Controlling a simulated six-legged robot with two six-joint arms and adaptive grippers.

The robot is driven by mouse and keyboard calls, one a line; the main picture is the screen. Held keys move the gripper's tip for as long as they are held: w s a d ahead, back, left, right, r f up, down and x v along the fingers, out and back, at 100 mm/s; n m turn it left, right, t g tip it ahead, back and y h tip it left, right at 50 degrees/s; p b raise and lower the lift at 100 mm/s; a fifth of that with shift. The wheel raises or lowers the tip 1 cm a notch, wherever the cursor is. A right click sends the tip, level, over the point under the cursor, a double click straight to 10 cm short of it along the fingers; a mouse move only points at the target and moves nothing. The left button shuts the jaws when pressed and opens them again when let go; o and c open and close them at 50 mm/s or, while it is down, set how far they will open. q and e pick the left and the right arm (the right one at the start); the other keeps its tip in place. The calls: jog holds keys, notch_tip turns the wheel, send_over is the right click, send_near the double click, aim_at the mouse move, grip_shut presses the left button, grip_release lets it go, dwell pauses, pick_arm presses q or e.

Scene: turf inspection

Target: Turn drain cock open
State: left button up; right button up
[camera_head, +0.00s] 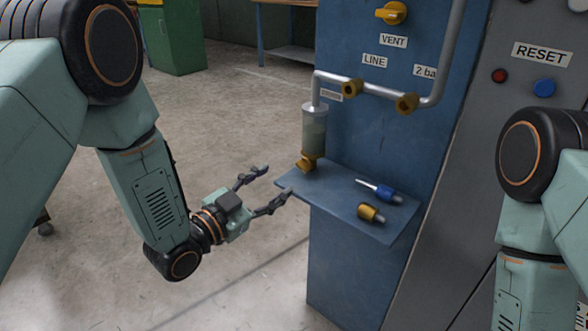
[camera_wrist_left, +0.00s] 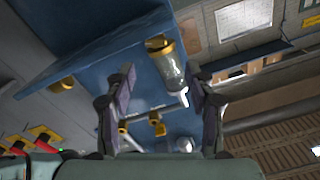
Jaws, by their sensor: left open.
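The brass drain cock (camera_head: 309,162) sits at the bottom of a clear filter bowl (camera_head: 313,128) on the blue panel, just above the small shelf. In the left wrist view the brass drain cock (camera_wrist_left: 157,43) shows at the end of the bowl (camera_wrist_left: 171,66). My left gripper (camera_head: 278,180) is open and empty, left of the cock and apart from it, with its fingers pointing toward the shelf edge. In the left wrist view the bowl appears between the two open fingers (camera_wrist_left: 162,80). My right gripper is out of the picture; only part of my right arm shows.
The blue shelf (camera_head: 345,205) juts out below the cock, carrying a blue-handled screwdriver (camera_head: 380,190) and a brass fitting (camera_head: 370,213). A grey pipe (camera_head: 380,89) with brass fittings runs above. A yellow VENT knob (camera_head: 391,13) is higher up. Open floor lies left.

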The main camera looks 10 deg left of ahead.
aim_at(301, 167)
pick_arm(q)
jog(key=x, duration=0.2)
jog(key=b+x, duration=0.1)
jog(key=x, duration=0.1)
jog(key=b+x, duration=0.1)
jog(key=x, duration=0.2)
jog(key=shift+s+d+f, duration=0.15)
jog(key=shift+s+f, duration=0.05)
jog(key=shift+f, duration=0.15)
jog(key=shift+w+d+b, duration=0.25)
jog(key=shift+w+b, duration=0.1)
jog(key=shift+w, duration=0.1)
